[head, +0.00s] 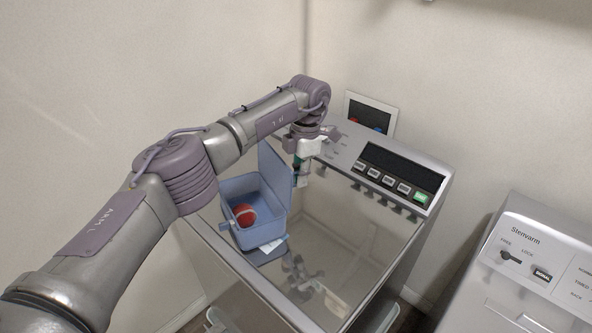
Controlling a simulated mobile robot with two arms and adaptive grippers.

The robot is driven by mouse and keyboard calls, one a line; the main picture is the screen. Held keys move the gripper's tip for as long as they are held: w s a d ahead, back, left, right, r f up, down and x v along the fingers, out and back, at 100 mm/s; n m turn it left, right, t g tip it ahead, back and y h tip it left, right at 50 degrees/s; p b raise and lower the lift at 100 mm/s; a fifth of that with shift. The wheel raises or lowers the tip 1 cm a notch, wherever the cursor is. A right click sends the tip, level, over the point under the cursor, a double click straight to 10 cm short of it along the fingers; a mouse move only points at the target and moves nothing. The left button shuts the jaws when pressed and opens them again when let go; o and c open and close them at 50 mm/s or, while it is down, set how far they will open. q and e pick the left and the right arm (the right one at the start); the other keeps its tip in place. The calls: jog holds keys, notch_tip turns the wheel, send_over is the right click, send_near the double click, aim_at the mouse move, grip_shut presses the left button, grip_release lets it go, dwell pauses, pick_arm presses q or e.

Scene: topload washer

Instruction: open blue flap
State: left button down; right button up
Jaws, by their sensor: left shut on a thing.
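A blue open-topped box (234,189) stands on the washer's glassy top, left of its middle. Its blue flap (272,168) stands raised, roughly upright, along the box's right-rear side. A red ball with a pale band (242,211) lies inside the box. My left gripper (300,181) points down at the flap's right edge and is shut on the flap; the fingertips are small, so the exact contact is hard to see. My right gripper is not in view.
The washer's control panel (404,169) with buttons runs behind and right of the box. A second appliance (540,250) stands at the lower right. A wall plate (369,113) is behind. The washer top (345,235) right of the box is clear, with reflections in it.

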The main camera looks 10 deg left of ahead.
pick_arm(q)
jog(key=shift+s+d+f, duration=0.15)
jog(key=shift+f, duration=0.1)
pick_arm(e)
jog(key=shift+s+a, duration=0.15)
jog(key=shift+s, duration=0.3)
pick_arm(q)
jog(key=c, duration=1.3)
grip_release()
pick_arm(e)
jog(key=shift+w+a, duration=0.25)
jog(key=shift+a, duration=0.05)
pick_arm(q)
jog(key=shift+r, duration=0.35)
jog(key=r, duration=0.3)
jog(key=w+r, duration=0.1)
jog(key=r, duration=0.7)
jog(key=shift+w+d+r, duration=0.15)
jog(key=shift+w+d, duration=0.05)
jog(key=shift+d, duration=0.2)
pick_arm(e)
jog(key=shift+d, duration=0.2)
